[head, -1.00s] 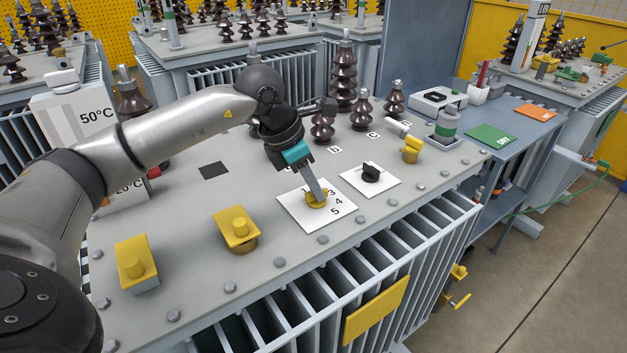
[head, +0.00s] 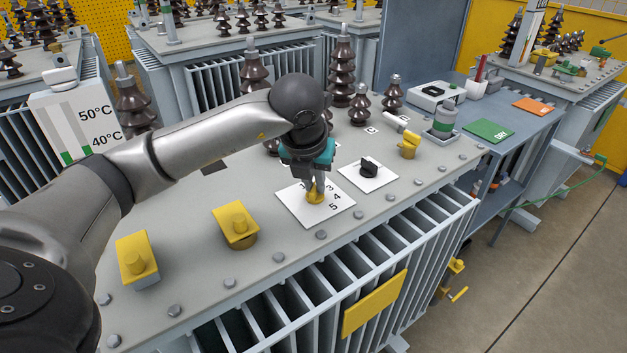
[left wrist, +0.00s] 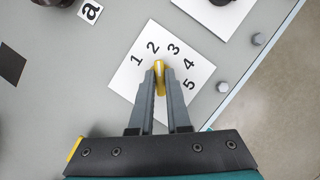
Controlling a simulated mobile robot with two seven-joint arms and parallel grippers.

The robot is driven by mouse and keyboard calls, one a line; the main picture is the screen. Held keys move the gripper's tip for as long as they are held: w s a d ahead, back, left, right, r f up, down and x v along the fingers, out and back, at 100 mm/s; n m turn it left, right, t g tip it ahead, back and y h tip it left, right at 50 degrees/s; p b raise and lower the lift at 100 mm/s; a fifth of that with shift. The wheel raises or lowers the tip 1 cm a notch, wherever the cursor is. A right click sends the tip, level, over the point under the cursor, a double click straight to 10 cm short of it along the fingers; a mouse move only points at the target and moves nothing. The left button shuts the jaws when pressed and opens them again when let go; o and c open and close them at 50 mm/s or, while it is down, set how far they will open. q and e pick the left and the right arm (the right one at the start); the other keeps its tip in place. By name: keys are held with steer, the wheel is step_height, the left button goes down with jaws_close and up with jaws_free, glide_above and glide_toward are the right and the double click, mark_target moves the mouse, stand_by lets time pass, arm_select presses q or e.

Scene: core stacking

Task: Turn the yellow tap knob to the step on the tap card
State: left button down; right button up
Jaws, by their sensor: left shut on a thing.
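The yellow tap knob (head: 315,198) stands on a white square dial plate (head: 293,208) with numbers 1 to 5, on the transformer's grey top. My left gripper (head: 317,186) points down with its two fingers shut on the knob, one on each side. In the left wrist view, the gripper (left wrist: 160,84) straddles the long yellow knob (left wrist: 160,73), whose far end points close to the 2 on the plate (left wrist: 128,84). In the head view, the fingers partly hide the knob and the low numbers. I cannot make out a tap card. My right gripper is not in view.
A black knob (head: 369,166) on a second white plate sits right of the dial. Yellow fittings (head: 236,222) (head: 137,258) stand to the left, another (head: 409,145) to the right. Brown insulators (head: 343,75) rise behind. Bolts line the front edge. A side table holds a green card (head: 488,131) and orange card (head: 530,106).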

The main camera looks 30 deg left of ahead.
arm_select(q)
steer(key=shift+n, duration=0.6)
steer(key=shift+n+y, duration=0.3)
steer(key=shift+n, duration=0.1)
steer(key=shift+g, duration=0.3)
steer(key=c, duration=0.9)
jaws_free()
